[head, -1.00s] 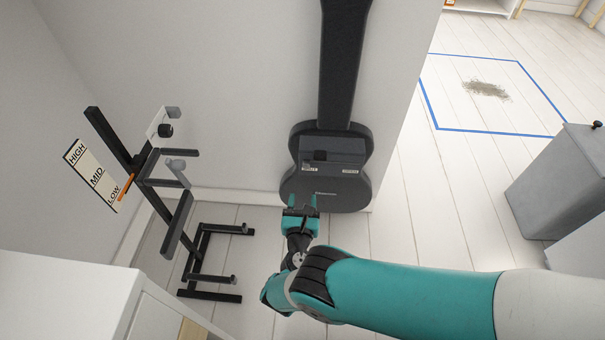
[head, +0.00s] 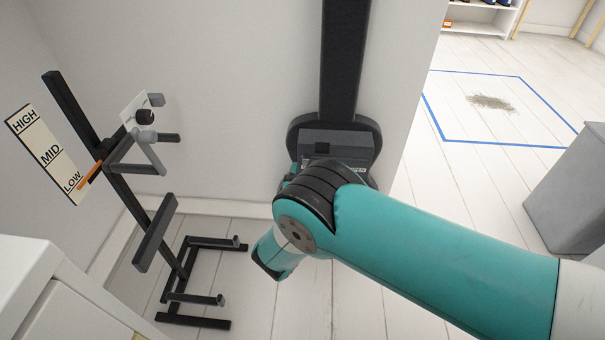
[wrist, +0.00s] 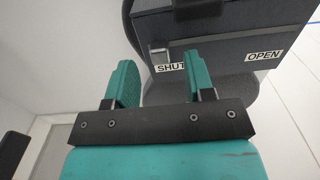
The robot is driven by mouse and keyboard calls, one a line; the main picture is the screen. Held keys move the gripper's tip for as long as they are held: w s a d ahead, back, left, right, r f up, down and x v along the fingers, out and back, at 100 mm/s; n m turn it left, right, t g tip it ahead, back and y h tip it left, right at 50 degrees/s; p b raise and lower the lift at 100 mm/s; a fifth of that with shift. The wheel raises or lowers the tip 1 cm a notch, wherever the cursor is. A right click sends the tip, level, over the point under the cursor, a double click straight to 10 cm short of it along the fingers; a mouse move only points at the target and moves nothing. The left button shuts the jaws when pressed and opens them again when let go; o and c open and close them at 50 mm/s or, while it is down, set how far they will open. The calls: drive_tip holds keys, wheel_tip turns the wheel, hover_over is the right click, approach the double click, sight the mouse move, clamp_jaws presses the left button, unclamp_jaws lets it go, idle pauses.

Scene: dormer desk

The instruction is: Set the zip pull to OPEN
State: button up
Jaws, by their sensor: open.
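The dark guitar case (head: 345,70) leans upright against the wall, and its pocket (wrist: 225,35) fills the top of the wrist view. The pocket carries a SHUT label (wrist: 171,68) at left and an OPEN label (wrist: 264,55) at right. A small grey tab, which looks like the zip pull (wrist: 159,55), sits just above the SHUT label, at the left end. My gripper (wrist: 160,75) is open and empty, its two teal fingers apart below the pocket. The tab shows between the fingertips in the picture; I cannot tell how far off.
A black stand (head: 155,215) with arms and feet is at left, beside a HIGH/MID/LOW scale (head: 48,153). A white cabinet (head: 60,300) is at the lower left. A grey bin (head: 570,190) stands at right. The floor between stand and arm is clear.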

sight(306, 161)
drive_tip(key=shift+w+r, duration=0.1)
drive_tip(key=shift+w, duration=1.4)
drive_tip(key=shift+c, duration=0.5)
